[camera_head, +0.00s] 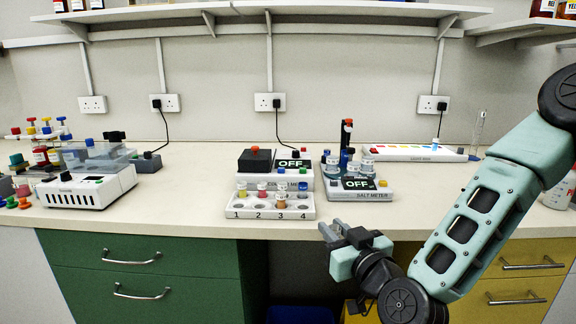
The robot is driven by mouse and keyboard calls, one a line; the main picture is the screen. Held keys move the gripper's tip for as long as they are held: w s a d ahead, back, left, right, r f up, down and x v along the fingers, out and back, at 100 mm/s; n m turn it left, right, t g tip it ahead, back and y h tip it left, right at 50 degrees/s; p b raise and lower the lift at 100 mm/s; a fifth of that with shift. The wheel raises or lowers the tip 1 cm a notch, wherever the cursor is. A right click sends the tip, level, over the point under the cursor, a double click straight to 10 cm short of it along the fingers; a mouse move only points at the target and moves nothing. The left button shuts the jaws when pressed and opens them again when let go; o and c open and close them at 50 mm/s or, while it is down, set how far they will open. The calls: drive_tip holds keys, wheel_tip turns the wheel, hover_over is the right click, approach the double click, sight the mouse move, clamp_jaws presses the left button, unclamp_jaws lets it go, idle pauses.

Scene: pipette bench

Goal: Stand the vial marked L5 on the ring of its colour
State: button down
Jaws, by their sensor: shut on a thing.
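My gripper (328,231) is in front of the bench edge, below and right of the white numbered rack. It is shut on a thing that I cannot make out.
A salt meter (358,191) stands right of the rack, and a dark-topped device with an OFF display (291,163) stands behind it. A white machine (90,188) and coloured caps (18,203) are at the left. The bench (190,190) is clear between the white machine and rack.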

drive_tip(key=s+d+f+m+h, duration=0.2)
drive_tip(key=s+d+f+h, duration=0.1)
drive_tip(key=d+f, duration=0.8)
drive_tip(key=s+d+f+m+t+h, duration=0.1)
drive_tip(key=s+d+f+m+h, duration=0.1)
drive_tip(key=d+f, duration=1)
wheel_tip(320, 180, down, 4)
drive_tip(key=shift+s+d+f+m+h, duration=0.1)
drive_tip(key=shift+s+d+m+h, duration=0.15)
drive_tip(key=shift+s+h, duration=0.8)
drive_tip(key=shift+s, duration=0.1)
wheel_tip(320, 180, up, 9)
drive_tip(key=p, duration=0.8)
drive_tip(key=shift+w+a, duration=0.15)
drive_tip(key=shift+w, duration=0.05)
